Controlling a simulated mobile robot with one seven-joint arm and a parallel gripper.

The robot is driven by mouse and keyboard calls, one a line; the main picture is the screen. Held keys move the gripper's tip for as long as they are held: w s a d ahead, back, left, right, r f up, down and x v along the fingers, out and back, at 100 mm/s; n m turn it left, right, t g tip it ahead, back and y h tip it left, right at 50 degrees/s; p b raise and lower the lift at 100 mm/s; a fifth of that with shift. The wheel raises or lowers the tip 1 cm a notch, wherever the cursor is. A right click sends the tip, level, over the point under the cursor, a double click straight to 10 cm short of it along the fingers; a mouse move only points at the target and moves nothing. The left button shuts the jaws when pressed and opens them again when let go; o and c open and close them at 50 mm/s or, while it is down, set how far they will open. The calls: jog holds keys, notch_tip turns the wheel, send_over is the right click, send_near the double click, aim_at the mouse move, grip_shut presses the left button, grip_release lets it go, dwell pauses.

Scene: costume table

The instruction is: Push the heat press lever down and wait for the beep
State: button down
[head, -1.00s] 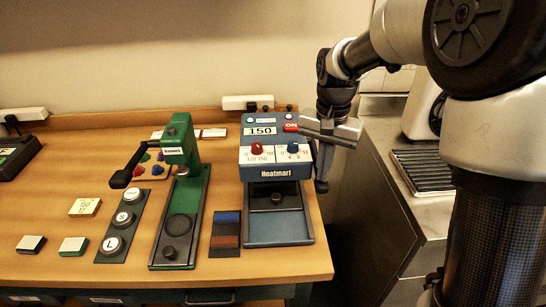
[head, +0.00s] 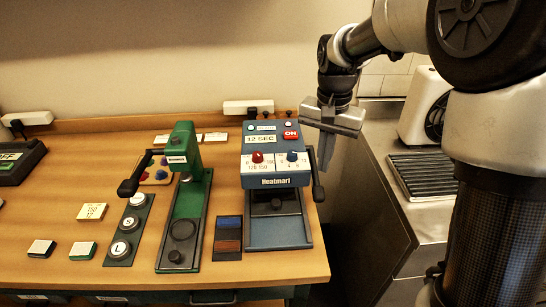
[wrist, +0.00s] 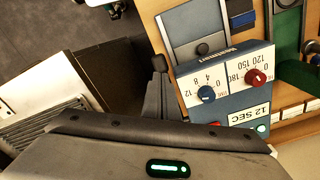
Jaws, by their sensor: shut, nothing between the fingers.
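The blue heat press (head: 276,150) stands at the right end of the wooden table. Its display reads 12 SEC, and a red ON switch shows at its top right. It has a red dial and a blue dial on its front. Its dark lever (head: 318,192) hangs along its right side with the knob low toward the front. My gripper (head: 325,162) is shut and empty, pointing down just right of the press, beside the lever. In the wrist view the fingers (wrist: 154,88) are close to the lever knob (wrist: 159,63); I cannot tell whether they touch.
A green press (head: 183,200) with a black handle stands left of the heat press. A dark strip with round badges (head: 128,229) and blue and brown pieces (head: 228,237) lie nearby. A metal counter (head: 385,235) stands right, across a gap from the table.

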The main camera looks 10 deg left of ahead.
notch_tip(320, 180, up, 9)
jog(key=p, duration=0.6)
jog(key=shift+f, duration=0.15)
jog(key=s+d+r+n+t, duration=0.2)
jog(key=s+d+r+t, duration=0.1)
jog(key=s+d+r, duration=0.45)
jog(key=s+d+r+n+t, duration=0.1)
jog(key=s+d+t, duration=0.1)
jog(key=s, duration=1.1)
jog(key=shift+s+d+n+t, duration=0.15)
jog(key=shift+s+n+t, duration=0.15)
jog(key=shift+s+n, duration=0.1)
dwell(4.4)
